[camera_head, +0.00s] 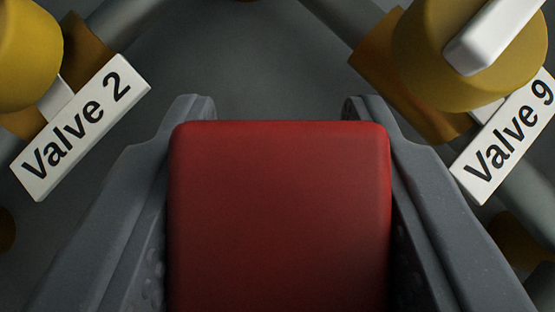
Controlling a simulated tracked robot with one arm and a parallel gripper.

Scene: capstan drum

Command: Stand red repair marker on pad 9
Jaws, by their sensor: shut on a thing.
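The red repair marker (280,215) is a red block with rounded edges. It fills the lower middle of the head camera view. My gripper (278,112) is shut on it, with one grey finger against its left side and one against its right side. The lower end of the marker runs out of the frame. I see no pad labelled 9; a label reading "Valve 9" (507,138) is on a plate at the right.
A yellow valve (430,35) with a white handle (497,36) stands at the upper right on grey pipes. Another yellow valve (22,55) is at the upper left, with a "Valve 2" label (80,128). A dark grey surface (262,60) shows clear between them.

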